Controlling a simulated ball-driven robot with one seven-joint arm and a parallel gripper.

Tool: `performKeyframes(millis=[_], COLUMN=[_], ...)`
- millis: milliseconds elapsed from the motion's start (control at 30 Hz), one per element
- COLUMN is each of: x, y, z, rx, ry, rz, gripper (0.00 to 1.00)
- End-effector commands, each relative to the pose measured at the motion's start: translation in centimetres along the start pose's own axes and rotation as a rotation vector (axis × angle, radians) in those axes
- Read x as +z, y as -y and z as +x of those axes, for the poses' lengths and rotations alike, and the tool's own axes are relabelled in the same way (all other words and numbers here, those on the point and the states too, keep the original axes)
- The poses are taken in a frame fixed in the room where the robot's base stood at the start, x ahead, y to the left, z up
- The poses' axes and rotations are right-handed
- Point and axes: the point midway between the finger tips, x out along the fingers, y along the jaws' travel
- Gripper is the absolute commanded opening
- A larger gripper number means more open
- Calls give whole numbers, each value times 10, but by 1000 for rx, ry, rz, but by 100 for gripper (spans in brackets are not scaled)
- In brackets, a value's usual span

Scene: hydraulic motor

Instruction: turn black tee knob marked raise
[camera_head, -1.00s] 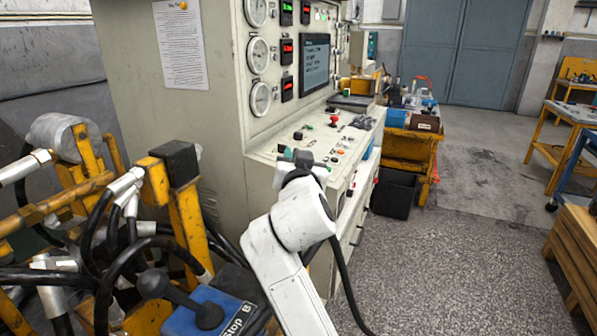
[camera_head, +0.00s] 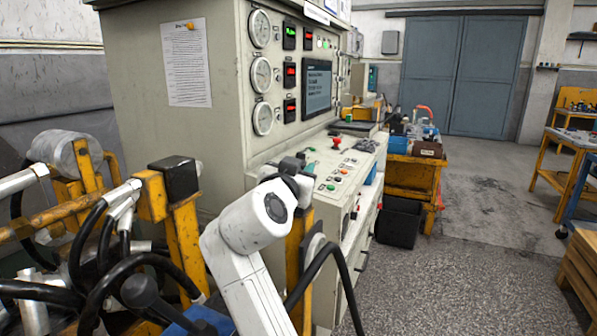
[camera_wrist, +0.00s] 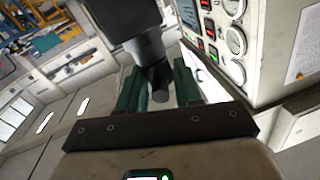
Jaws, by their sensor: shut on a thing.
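My gripper (camera_wrist: 157,90) has its two green fingers shut on a dark, rounded piece (camera_wrist: 158,77) in the wrist view. I take this to be the black tee knob. A grey neck and a large dark block rise above it, and I cannot read any "raise" marking. In the head view my gripper (camera_head: 290,170) is at the end of the white arm, in front of the control console (camera_head: 345,165). The wrist hides most of the fingers and the held piece there.
Yellow frame posts (camera_head: 188,240) and black hoses (camera_head: 95,250) crowd the left foreground. The cabinet (camera_head: 175,115) with gauges stands behind my arm. A yellow bench (camera_head: 410,180) and black bin (camera_head: 398,222) are farther back.

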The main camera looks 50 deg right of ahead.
Motion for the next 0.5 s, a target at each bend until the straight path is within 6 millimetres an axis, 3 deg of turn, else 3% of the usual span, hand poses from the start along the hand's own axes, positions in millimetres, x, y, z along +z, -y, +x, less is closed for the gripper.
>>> performKeyframes(millis=[67, 100, 300, 500], x=[1, 1, 0, 0], y=[0, 0, 0, 0], z=[0, 0, 0, 0], rx=[0, 0, 0, -1], ry=[2, 2, 1, 0], rz=[1, 1, 0, 0], gripper=[4, 37, 56, 56])
